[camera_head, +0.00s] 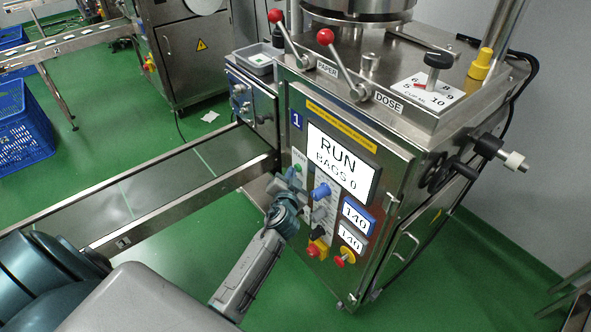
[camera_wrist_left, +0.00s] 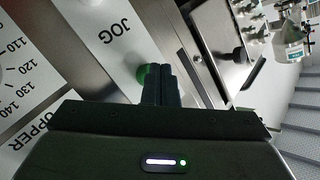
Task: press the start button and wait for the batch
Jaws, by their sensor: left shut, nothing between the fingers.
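The packing machine (camera_head: 300,105) has a front panel whose screen (camera_head: 342,163) reads "RUN" and "BAGS 0". A green button (camera_head: 297,168) sits at the panel's left, below the screen. In the left wrist view the green button (camera_wrist_left: 144,74) shows at the left of the fingertips, partly hidden by them. My left gripper (camera_head: 287,183) is shut and empty, with its tips close at the panel by the button. I cannot tell whether they touch it. It also shows in the left wrist view (camera_wrist_left: 158,72). My right gripper is not in view.
Red-knobbed levers (camera_head: 325,37) stand on top. A metal conveyor (camera_head: 150,195) runs at left; green floor is clear in front.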

